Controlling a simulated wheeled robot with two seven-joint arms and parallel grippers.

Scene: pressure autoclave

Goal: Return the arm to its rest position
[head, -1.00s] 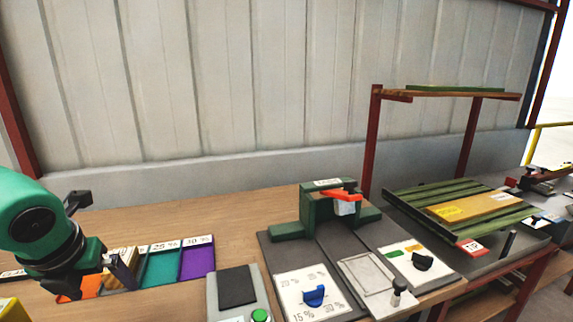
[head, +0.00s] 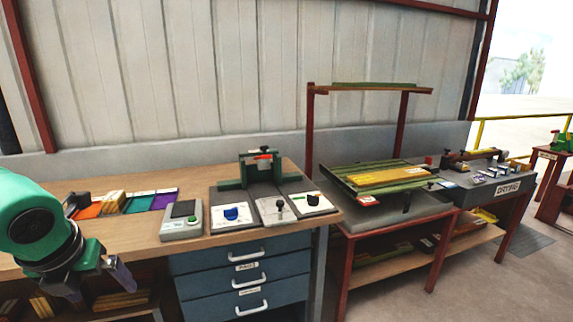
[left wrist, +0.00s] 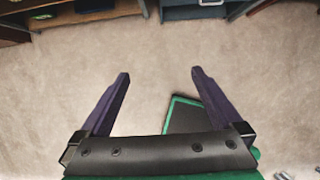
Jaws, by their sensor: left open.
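My left gripper (head: 98,283) is at the lower left of the head view, in front of the wooden workbench's front edge. Its two dark purple fingers are spread apart with nothing between them. In the left wrist view the open fingers (left wrist: 158,85) point over bare floor, with the bench fronts along the top edge. My green left arm (head: 32,215) comes in from the left. My right gripper is not in view.
Blue drawers (head: 243,280) are below. A red-framed table (head: 345,222) stands right.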

